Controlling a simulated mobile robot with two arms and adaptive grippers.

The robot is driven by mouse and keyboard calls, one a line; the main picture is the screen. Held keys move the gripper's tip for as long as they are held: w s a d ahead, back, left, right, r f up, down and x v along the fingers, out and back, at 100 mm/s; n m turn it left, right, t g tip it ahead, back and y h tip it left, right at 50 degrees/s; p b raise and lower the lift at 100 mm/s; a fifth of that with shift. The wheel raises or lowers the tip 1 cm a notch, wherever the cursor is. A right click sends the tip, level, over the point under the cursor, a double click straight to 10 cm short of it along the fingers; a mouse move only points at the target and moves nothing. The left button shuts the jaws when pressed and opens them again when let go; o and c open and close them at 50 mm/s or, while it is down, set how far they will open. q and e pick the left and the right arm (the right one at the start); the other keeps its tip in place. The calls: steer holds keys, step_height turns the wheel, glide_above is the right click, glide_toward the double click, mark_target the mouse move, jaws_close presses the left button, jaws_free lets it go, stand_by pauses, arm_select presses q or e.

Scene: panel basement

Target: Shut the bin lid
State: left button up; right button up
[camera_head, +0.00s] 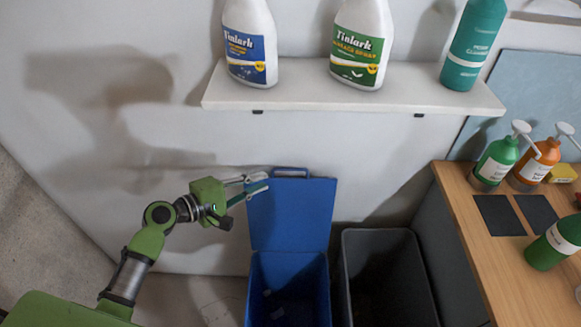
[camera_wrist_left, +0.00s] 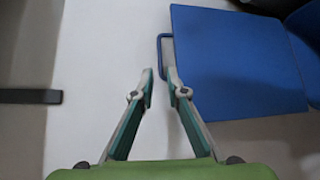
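The blue bin (camera_head: 291,288) stands on the floor against the wall, with its blue lid (camera_head: 291,215) swung up and leaning back. A few small light scraps show inside the bin. The lid has a loop handle (camera_head: 290,172) on its top edge. My left gripper (camera_head: 257,184) is just left of the lid's upper left corner, with its fingers pointing toward it. My right gripper is not in view.
A grey open bin (camera_head: 388,232) stands right of the blue one. A white shelf (camera_head: 300,97) with several bottles hangs above. A wooden counter (camera_head: 490,255) with pump bottles is at the right. The wall left of the lid is clear.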

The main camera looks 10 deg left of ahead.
mark_target(290, 170)
arm_select(q)
steer(key=p+x, duration=0.1)
steer(key=x, duration=0.9)
steer(key=shift+w+d+f, duration=0.15)
steer(key=shift+w+d, duration=0.1)
steer(key=shift+w, duration=0.05)
jaws_close()
